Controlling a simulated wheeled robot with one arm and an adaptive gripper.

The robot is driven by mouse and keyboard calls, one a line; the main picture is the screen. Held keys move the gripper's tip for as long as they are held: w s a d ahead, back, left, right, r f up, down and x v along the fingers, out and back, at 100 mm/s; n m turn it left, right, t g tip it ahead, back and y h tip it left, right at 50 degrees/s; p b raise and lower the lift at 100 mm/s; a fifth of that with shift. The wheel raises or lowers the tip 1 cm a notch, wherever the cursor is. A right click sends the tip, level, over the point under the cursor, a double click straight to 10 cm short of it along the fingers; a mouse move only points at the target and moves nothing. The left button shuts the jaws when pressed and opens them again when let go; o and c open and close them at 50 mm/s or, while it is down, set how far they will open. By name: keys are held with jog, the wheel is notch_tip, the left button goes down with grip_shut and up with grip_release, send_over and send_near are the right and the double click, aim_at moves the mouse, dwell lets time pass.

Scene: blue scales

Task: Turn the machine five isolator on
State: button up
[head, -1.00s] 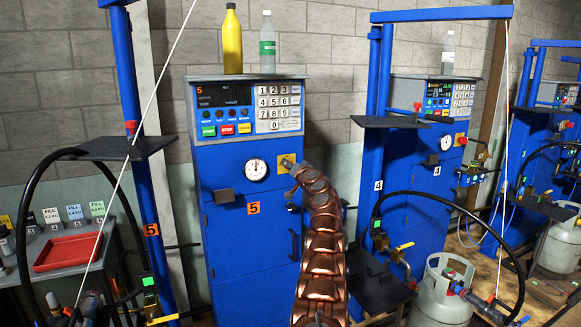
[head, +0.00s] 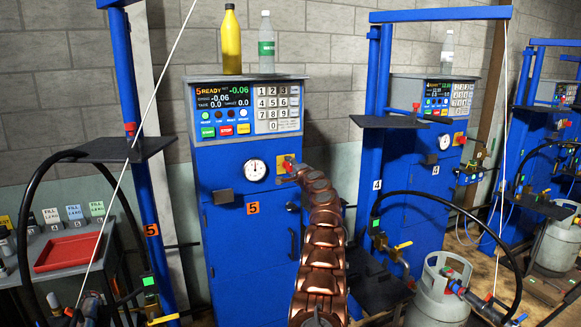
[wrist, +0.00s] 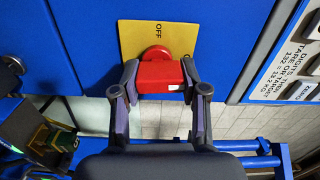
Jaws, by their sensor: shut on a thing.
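Machine five is the blue cabinet (head: 225,215) with the orange "5" label, left of centre in the head view. Its isolator is a red handle (wrist: 160,74) on a yellow plate (wrist: 198,42) marked OFF. In the head view the yellow plate (head: 280,167) is on the cabinet's upper right front, partly hidden by my arm. My gripper (wrist: 160,82) has a finger on each side of the red handle and is shut on it. The machine's display (head: 222,95) is lit and reads READY, with several figures.
A pressure-style dial (head: 255,170) sits left of the isolator. A yellow bottle (head: 231,40) and a clear bottle (head: 266,42) stand on the cabinet top. Machine four (head: 430,190) and a gas cylinder (head: 440,290) are to the right. A red tray (head: 67,252) is at left.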

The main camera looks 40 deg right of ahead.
jog(key=shift+m, duration=0.6)
jog(key=o, duration=1.1)
jog(key=shift+o, duration=0.2)
jog(key=shift+s+a, duration=0.1)
jog(key=shift+s, duration=0.1)
